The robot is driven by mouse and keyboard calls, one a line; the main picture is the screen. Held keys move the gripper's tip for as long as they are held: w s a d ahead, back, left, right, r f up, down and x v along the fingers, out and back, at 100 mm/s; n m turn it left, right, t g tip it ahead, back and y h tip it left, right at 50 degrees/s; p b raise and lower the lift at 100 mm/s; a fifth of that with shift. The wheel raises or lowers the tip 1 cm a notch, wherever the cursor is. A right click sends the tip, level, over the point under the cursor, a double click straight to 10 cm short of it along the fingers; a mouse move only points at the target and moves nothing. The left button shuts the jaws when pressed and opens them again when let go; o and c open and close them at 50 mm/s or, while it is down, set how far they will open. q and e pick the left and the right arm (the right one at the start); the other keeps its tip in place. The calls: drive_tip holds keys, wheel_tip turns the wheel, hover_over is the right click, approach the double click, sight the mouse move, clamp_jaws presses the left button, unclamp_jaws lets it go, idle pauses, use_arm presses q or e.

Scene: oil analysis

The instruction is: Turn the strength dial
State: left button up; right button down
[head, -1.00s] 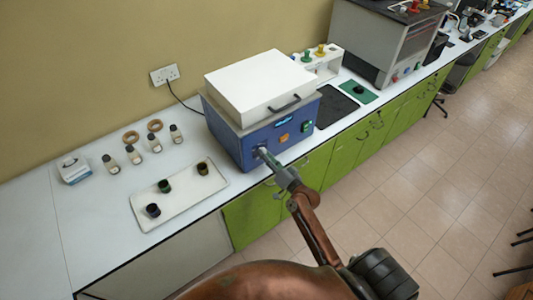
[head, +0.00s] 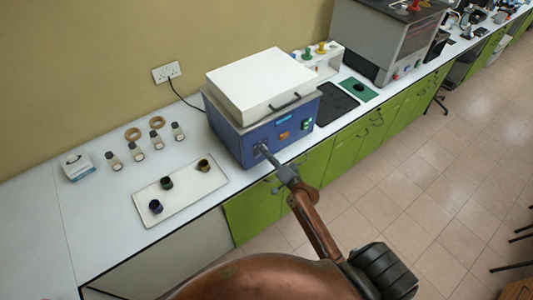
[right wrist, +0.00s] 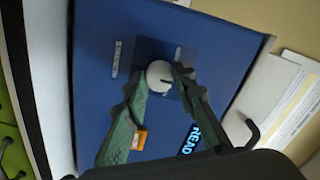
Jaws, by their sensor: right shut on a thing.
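The blue machine (head: 232,140) with a white lid (head: 258,84) stands on the bench. Its strength dial (right wrist: 158,75) is a round, pale knob with a dark pointer line, on a dark square plate on the blue front panel. My right gripper (head: 265,152) reaches the lower left of this panel and hides the dial in the head view. In the right wrist view its two green fingers (right wrist: 159,82) lie on either side of the knob, shut on it. My left gripper is not in view.
The panel also has an orange switch (head: 284,136), a lit display (head: 284,119) and a green switch (head: 306,125). A white tray (head: 185,197) with small dark cups lies to the left. Several small bottles (head: 157,140) stand behind it. A black handle (head: 285,103) juts from the lid.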

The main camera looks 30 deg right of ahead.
drive_tip(key=c, duration=1.6)
unclamp_jaws()
drive_tip(key=shift+s, duration=0.1)
drive_tip(key=s, duration=1.1)
drive_tip(key=shift+s+d, duration=0.4)
drive_tip(key=shift+d, duration=0.05)
